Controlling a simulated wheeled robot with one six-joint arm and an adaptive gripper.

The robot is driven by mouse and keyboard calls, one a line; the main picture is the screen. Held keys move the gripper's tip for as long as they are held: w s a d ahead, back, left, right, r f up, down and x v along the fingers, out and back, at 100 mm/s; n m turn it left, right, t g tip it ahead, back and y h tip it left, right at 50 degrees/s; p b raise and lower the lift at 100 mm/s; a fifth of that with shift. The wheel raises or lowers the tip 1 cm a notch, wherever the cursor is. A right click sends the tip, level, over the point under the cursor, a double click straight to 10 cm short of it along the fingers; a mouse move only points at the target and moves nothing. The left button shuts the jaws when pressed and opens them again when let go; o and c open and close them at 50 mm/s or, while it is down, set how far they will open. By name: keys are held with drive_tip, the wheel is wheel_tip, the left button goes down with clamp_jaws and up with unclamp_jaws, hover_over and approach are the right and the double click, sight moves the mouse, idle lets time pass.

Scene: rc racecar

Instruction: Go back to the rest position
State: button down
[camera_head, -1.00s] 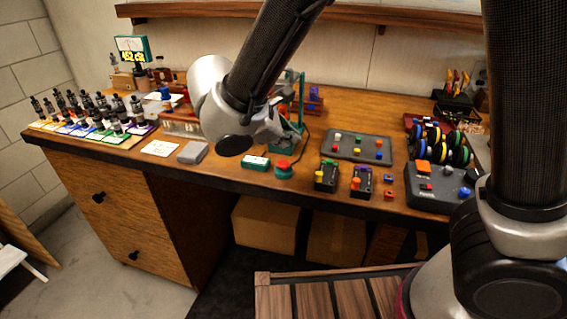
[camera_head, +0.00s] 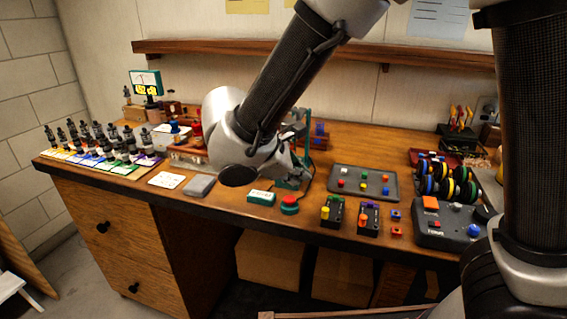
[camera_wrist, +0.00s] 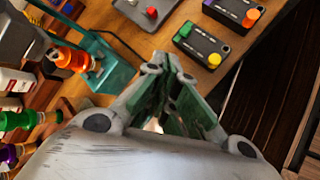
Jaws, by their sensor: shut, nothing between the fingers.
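My gripper (camera_wrist: 172,72) shows in the wrist view with its fingers together and nothing between them. It hangs over the workbench (camera_head: 225,212), near the bench's front half. In the head view my wrist and arm cover most of the gripper and part of a green frame stand (camera_head: 305,135) behind it. The wrist view shows the green stand (camera_wrist: 110,65) to the left of the fingers. A black box with a yellow knob (camera_wrist: 202,45) lies just beyond the fingertips in that view; I cannot tell the height gap.
Left on the bench are several dark motor-like parts on coloured cards (camera_head: 95,160). At centre right are a red button (camera_head: 289,203), a grey tray with coloured knobs (camera_head: 362,182) and a control box (camera_head: 445,225). A wall shelf (camera_head: 240,47) runs above.

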drive_tip(key=s+d+r+m+g+y, duration=0.1)
drive_tip(key=s+d+m, duration=0.1)
drive_tip(key=d, duration=0.3)
drive_tip(key=s+d+m+g+y, duration=0.1)
drive_tip(key=s+d+m+g, duration=0.1)
drive_tip(key=d, duration=0.3)
drive_tip(key=s+d+r+m+g+y, duration=0.1)
drive_tip(key=s+d+m+g, duration=0.1)
drive_tip(key=d, duration=0.3)
drive_tip(key=shift+s+d+r+m+y, duration=0.1)
drive_tip(key=shift+s+r+m+y, duration=0.35)
drive_tip(key=shift+m, duration=0.45)
drive_tip(key=s+d+r+m+t+y, duration=0.1)
drive_tip(key=s+d+r+m, duration=0.2)
drive_tip(key=d+m, duration=0.2)
drive_tip(key=s+d+r+m+t+y, duration=0.1)
drive_tip(key=s+d+r+m, duration=0.3)
drive_tip(key=d, duration=0.7)
drive_tip(key=shift+s+r+m+t, duration=0.15)
drive_tip(key=shift+s+m+t, duration=0.1)
drive_tip(key=shift+m+t, duration=0.45)
